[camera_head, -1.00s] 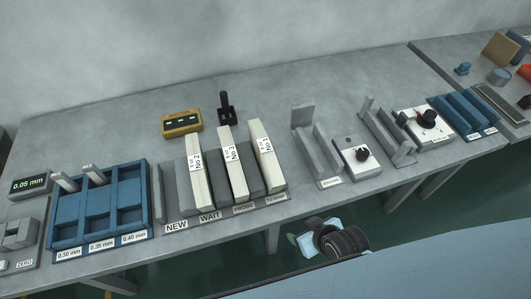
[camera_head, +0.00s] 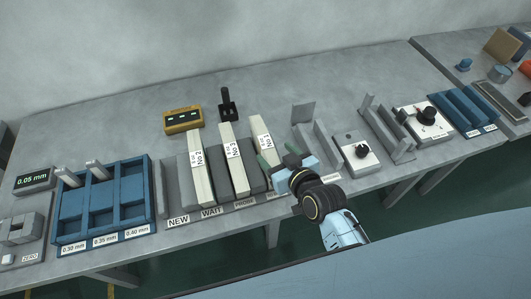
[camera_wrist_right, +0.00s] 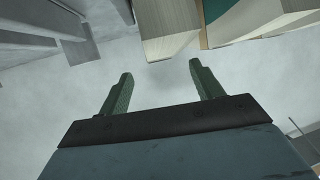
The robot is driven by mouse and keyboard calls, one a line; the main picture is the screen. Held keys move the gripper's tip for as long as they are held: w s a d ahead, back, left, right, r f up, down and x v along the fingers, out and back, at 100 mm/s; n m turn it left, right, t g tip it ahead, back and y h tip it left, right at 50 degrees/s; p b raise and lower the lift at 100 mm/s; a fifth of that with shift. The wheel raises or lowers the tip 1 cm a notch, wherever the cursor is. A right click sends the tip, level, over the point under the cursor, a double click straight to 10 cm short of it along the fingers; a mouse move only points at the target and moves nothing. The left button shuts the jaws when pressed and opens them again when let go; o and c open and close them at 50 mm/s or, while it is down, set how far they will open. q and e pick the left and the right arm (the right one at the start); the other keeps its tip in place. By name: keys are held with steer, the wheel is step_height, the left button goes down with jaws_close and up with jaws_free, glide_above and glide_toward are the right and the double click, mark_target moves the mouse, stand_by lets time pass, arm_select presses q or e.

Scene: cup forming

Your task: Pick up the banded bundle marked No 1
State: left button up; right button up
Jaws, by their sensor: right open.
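The bundle marked No 1 (camera_head: 262,131) is a long pale block with a white label, the rightmost of three in the grey slotted rack. Its near part is hidden behind my right gripper (camera_head: 279,156). That gripper is open, with green fingers spread over the near end of the No 1 bundle. In the right wrist view its fingers (camera_wrist_right: 160,70) are apart with nothing between them. Pale layered block ends (camera_wrist_right: 170,32) show ahead of them there; I cannot tell which bundle each is. My left gripper is not in view.
Bundles No 2 (camera_head: 199,172) and No 3 (camera_head: 233,160) stand to the left in the rack. A grey upright holder (camera_head: 303,113) and a white knob box (camera_head: 358,152) are close on the right. A blue tray (camera_head: 148,190) lies left.

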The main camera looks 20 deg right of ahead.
mark_target(267, 144)
steer(key=shift+x, duration=2.95)
steer(key=shift+d+f, duration=0.1)
steer(key=shift+d, duration=0.05)
steer(key=shift+c, duration=0.4)
jaws_close()
